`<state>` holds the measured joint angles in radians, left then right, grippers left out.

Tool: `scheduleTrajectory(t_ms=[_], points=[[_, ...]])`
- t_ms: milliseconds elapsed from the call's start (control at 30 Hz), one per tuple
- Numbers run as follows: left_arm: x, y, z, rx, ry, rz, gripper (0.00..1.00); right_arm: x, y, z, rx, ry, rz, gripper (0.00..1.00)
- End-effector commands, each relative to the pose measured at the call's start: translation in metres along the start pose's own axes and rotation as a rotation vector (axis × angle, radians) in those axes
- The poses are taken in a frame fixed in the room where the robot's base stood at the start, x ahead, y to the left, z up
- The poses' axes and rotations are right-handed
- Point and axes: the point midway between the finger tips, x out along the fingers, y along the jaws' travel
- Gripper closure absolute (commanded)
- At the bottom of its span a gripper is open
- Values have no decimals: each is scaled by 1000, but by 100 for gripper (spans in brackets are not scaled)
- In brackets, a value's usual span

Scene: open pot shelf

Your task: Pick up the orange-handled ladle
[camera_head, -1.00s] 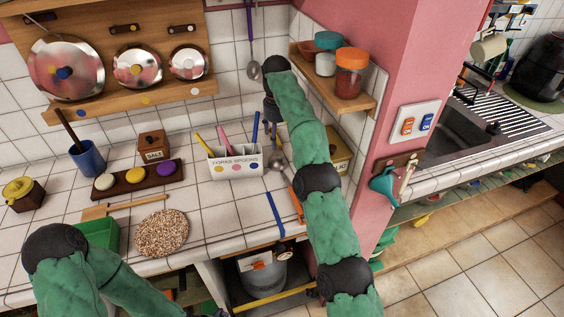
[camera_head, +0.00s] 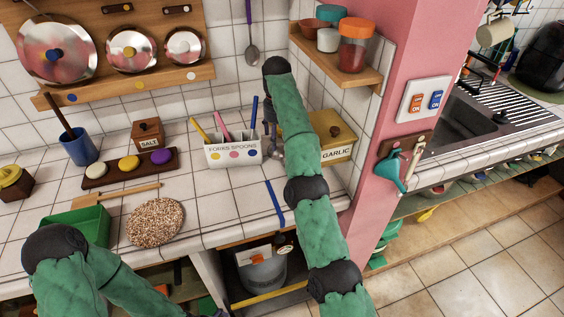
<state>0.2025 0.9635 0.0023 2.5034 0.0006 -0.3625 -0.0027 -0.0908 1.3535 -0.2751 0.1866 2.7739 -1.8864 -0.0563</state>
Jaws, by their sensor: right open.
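The orange-handled ladle cannot be made out clearly; its orange handle is hidden, apparently behind my right arm. My right gripper (camera_head: 271,143) points down at the counter, just right of the white forks and spoons holder (camera_head: 232,154). It is open, partly covered by my own arm. Small grey metal shows at its tips, but I cannot tell whether this is finger or ladle bowl. My left arm crosses the lower left; its gripper is not in view.
A blue strip-like handle (camera_head: 275,203) lies on the counter near the front edge. The yellow garlic box (camera_head: 335,147) stands right of my right arm. A purple-handled ladle (camera_head: 251,48) hangs on the wall. A wooden shelf (camera_head: 352,76) with jars juts out above.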

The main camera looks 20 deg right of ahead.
Motion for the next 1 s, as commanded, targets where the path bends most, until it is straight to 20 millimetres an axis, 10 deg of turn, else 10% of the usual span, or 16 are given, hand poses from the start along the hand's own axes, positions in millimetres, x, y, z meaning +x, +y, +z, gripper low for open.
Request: scheduleTrajectory(t_ms=[667, 867, 1000], points=[[24, -8, -1, 0, 0, 0, 0, 45, 0, -3, -1, 2, 0, 19], [24, -8, -1, 0, 0, 0, 0, 46, 0, -3, -1, 2, 0, 67], [24, -8, -1, 0, 0, 0, 0, 46, 0, -3, -1, 2, 0, 70]])
